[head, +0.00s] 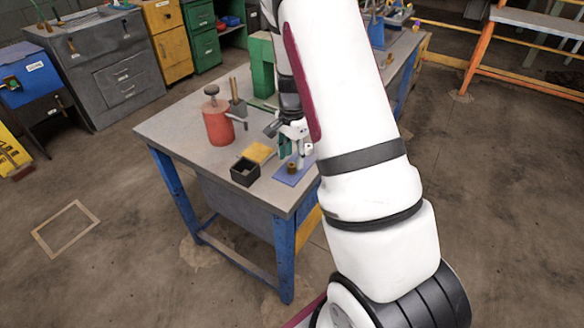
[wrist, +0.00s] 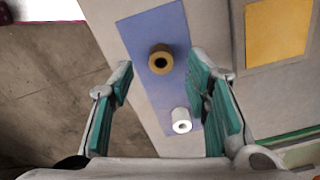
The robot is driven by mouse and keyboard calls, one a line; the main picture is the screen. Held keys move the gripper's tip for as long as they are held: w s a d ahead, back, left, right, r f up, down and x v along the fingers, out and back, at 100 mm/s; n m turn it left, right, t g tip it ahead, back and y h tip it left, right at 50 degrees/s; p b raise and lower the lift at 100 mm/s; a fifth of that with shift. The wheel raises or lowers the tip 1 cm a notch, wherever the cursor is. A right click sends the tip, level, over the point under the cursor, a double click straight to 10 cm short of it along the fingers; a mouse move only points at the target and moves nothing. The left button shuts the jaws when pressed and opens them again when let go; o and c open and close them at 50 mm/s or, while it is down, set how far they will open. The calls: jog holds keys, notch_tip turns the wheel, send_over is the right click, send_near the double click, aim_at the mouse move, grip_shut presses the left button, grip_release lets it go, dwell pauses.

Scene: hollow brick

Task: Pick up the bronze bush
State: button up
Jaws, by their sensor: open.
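The bronze bush (head: 292,167) is a short, hollow, brown-gold cylinder standing on a blue mat (head: 284,178) near the table's front edge. In the wrist view the bush (wrist: 160,59) shows its dark bore, upper middle on the mat (wrist: 146,24). A silver-white bush (wrist: 181,121) stands on the same mat, nearer the gripper base in that view. My gripper (head: 293,146) is over the mat, pointing down. In the wrist view my gripper (wrist: 160,88) has its teal fingers spread wide, with nothing held between them. The bronze bush appears between the fingertip ends, apart from both.
A black open box (head: 245,172), a yellow pad (head: 258,152) and a red cylinder with a knob (head: 217,125) stand to the left on the grey table (head: 172,128). A green block-like column (head: 262,66) rises behind. The table edge is close to the mat.

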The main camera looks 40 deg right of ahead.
jog(key=shift+f, duration=1.25)
grip_shut()
jog(key=shift+r, duration=0.15)
